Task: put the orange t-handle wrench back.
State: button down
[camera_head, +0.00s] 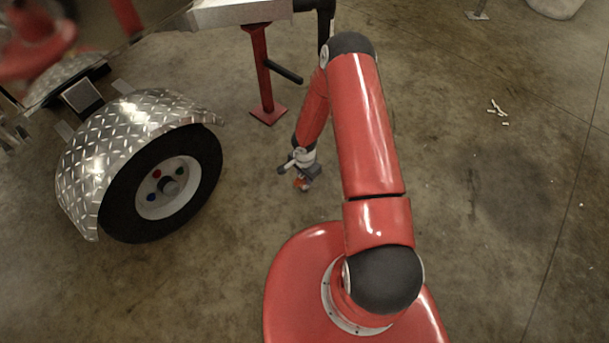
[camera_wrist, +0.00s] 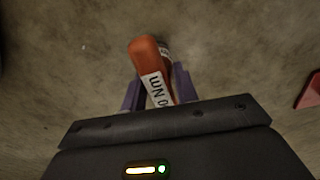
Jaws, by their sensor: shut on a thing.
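In the wrist view the orange t-handle wrench (camera_wrist: 147,56) sits between the two purple fingers of my gripper (camera_wrist: 158,92). The gripper is shut on it. A white label with dark lettering shows on its orange part, and the rest of it is hidden by the gripper body. In the head view my gripper (camera_head: 303,180) hangs above the concrete floor, to the right of the trailer wheel, with a small bit of orange (camera_head: 301,184) at its tip. The place where the wrench belongs cannot be told from these frames.
A trailer wheel (camera_head: 122,206) under a diamond-plate fender (camera_head: 128,112) stands at left. Its hub shows red and blue spots. A red stand (camera_head: 262,75) holds up the trailer frame behind my gripper. Small white pieces (camera_head: 497,109) lie on the floor at right. The floor between is clear.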

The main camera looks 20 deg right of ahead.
jog(key=c, duration=1.1)
grip_release()
jog(key=shift+o, duration=0.2)
jog(key=s+d+r+n+t+h+p, duration=0.1)
jog(key=d+r+n, duration=0.15)
jog(key=r, duration=1.75)
jog(key=s+d+r+n+t+h+p, duration=0.1)
jog(key=s+d+r+n+h, duration=0.15)
jog(key=r, duration=1.75)
jog(key=s+a+r+n+t+y, duration=0.1)
jog(key=s+a+r+n, duration=0.1)
jog(key=s+r, duration=0.5)
jog(key=s+a+r+n+t+y, duration=0.2)
jog(key=s+a+r+n, duration=0.1)
jog(key=s+r, duration=0.5)
jog(key=s+n, duration=0.1)
jog(key=s, duration=0.2)
jog(key=shift+s+r+n+t, duration=0.25)
jog(key=shift+s+n+t, duration=0.05)
jog(key=shift+n, duration=0.1)
